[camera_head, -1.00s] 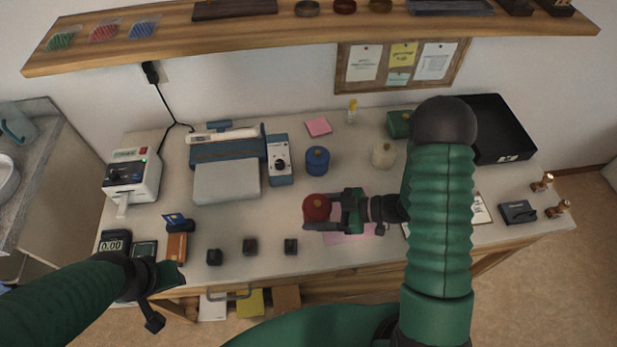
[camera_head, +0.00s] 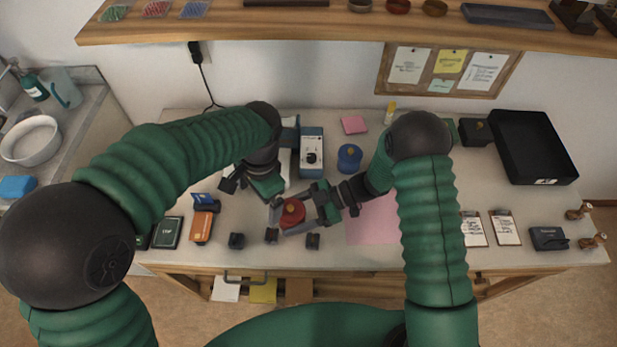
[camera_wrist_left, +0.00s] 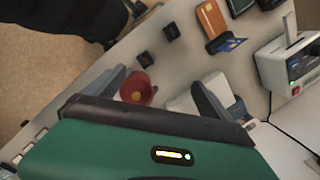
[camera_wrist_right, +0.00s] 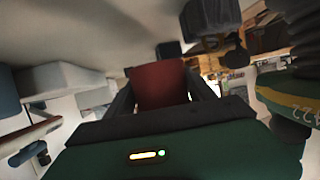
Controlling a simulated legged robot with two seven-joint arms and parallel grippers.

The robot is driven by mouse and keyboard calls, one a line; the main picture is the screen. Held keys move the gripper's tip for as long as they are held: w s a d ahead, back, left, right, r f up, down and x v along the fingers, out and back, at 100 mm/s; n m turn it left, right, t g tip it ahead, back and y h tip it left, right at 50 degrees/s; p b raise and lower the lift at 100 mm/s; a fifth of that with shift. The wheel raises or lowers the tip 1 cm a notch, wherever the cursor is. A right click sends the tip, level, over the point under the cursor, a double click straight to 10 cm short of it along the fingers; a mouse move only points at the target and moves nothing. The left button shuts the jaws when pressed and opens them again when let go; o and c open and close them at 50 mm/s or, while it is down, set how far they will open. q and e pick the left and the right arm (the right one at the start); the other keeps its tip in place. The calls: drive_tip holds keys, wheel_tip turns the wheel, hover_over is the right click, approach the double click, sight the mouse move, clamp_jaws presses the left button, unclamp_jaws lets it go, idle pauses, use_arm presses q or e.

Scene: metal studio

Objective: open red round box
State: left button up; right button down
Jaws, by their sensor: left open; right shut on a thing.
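The red round box (camera_head: 292,212), with a small gold-coloured knob on top, is at the front middle of the table. My right gripper (camera_head: 302,211) is shut on its sides from the right. The right wrist view shows the red wall (camera_wrist_right: 160,85) between the two fingers. My left gripper (camera_head: 272,200) is open just left of and behind the box. In the left wrist view the box (camera_wrist_left: 137,89) lies nearer the left finger, apparently not gripped by this hand. I cannot tell whether the box touches the table.
Several small dark blocks, one of them (camera_head: 312,241), stand along the front edge, close to the box. A blue round box (camera_head: 349,157) is behind, near a white-and-blue device (camera_head: 311,150). A pink sheet (camera_head: 372,222) lies to the right. A black tray (camera_head: 536,150) is at back right.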

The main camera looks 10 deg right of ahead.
sight(294, 211)
use_arm(q)
drive_tip(key=d+r+m+y, duration=0.1)
drive_tip(key=d+r+m, duration=0.15)
drive_tip(key=d, duration=0.35)
drive_tip(key=d+r+m+y, duration=0.1)
drive_tip(key=d+r+m, duration=0.1)
drive_tip(key=d+m, duration=0.3)
drive_tip(key=shift+n, duration=0.75)
drive_tip(key=x, duration=0.8)
drive_tip(key=d+x, duration=0.1)
drive_tip(key=x, duration=0.3)
drive_tip(key=shift+s+d+f, duration=0.1)
drive_tip(key=shift+f, duration=0.1)
drive_tip(key=shift+c, duration=0.4)
drive_tip(key=c, duration=1.6)
drive_tip(key=shift+o, duration=0.2)
drive_tip(key=shift+r, duration=0.15)
drive_tip(key=shift+r+h, duration=0.3)
drive_tip(key=shift+r, duration=0.75)
